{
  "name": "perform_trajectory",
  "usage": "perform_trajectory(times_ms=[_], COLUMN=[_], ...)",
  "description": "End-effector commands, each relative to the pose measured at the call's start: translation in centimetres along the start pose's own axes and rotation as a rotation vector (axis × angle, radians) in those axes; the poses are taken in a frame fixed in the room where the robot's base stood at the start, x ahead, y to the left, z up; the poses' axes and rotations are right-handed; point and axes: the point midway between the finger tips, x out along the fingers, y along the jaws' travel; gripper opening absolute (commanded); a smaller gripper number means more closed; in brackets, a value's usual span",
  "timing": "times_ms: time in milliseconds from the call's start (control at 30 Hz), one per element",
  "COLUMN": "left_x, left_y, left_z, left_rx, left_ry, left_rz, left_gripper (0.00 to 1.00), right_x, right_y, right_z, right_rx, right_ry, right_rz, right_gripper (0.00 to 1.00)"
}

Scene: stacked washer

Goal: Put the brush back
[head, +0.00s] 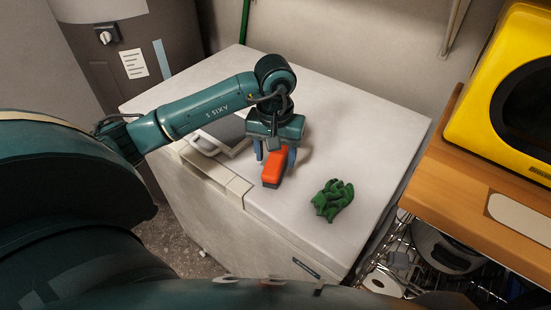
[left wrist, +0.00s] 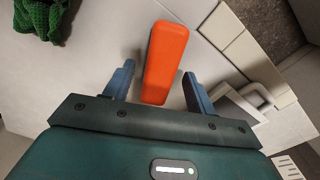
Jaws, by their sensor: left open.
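The brush appears to be the orange, block-shaped item (head: 274,170) on the white top of the chest-like appliance (head: 330,110). It also shows in the left wrist view (left wrist: 165,50), long and narrow. My left gripper (head: 275,155) points down over it from the back. In the left wrist view the two blue-grey fingers (left wrist: 158,70) are spread, one on each side of the orange item's near end, with a visible gap on both sides. Whether the bristles face down is hidden. My right gripper is not in view.
A grey tray-like item with a pale rim (head: 206,146) lies left of the brush. A wooden shelf (head: 475,190) with a yellow appliance (head: 505,85) stands at the right. The back of the white top is clear.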

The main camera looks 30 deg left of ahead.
Motion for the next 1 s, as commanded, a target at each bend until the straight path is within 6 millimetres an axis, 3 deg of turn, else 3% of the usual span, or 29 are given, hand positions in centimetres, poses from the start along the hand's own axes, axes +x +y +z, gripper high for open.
perform_trajectory(times_ms=[200,400,600,1000], left_x=[-5.0,-8.6,-9.9,-9.9], left_y=[0.0,0.0,0.0,0.0], left_z=[-0.1,-0.1,0.0,0.0], left_rx=[0.001,0.001,0.000,0.001], left_ry=[0.008,0.004,0.002,0.000], left_rz=[0.001,0.000,-0.001,-0.001], left_gripper=[0.56,0.56,0.56,0.56], right_x=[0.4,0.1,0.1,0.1], right_y=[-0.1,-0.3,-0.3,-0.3], right_z=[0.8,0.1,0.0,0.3], right_rx=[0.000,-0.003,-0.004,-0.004], right_ry=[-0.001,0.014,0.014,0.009], right_rz=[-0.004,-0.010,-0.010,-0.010], right_gripper=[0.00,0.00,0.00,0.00])
